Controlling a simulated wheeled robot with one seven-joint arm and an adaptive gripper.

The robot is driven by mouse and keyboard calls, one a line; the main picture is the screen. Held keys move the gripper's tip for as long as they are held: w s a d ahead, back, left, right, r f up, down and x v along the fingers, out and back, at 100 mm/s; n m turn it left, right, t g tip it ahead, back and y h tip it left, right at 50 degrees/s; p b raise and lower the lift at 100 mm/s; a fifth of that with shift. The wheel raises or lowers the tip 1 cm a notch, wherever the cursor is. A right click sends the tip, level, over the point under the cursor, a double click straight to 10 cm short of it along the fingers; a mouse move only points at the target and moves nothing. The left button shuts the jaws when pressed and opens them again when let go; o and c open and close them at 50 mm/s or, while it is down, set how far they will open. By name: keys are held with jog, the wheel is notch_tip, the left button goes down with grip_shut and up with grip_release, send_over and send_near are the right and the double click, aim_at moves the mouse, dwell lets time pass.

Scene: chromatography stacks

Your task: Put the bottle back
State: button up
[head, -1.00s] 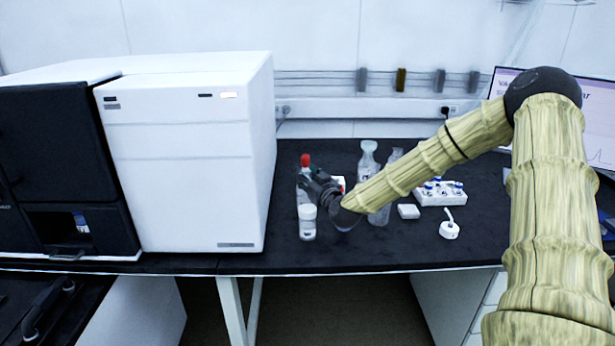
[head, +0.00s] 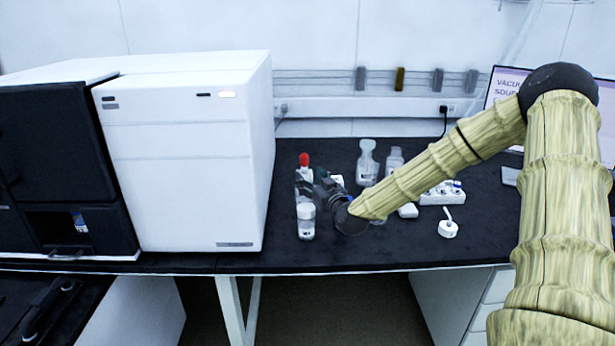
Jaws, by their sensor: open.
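Several bottles stand on the black bench, and I cannot tell which one the task means. A red-capped bottle (head: 304,161) stands beside the white instrument, its lower part partly hidden by my gripper. A small bottle with a white cap (head: 306,223) stands upright in front of it. Two clear bottles stand further back: one with a label (head: 367,163) and another (head: 394,159) partly behind my arm. My gripper (head: 308,187) is open, pointing left close to the red-capped and white-capped bottles. Whether it touches either is unclear.
A large white instrument (head: 190,160) borders the left. Right of my arm are a white tray of small vials (head: 442,194), a small white block (head: 408,211) and a white wash bottle with a spout (head: 447,229). The bench front (head: 380,255) is clear.

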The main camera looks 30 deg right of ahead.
jog(key=s, duration=0.8)
jog(key=shift+a, duration=0.45)
jog(key=shift+s, duration=0.15)
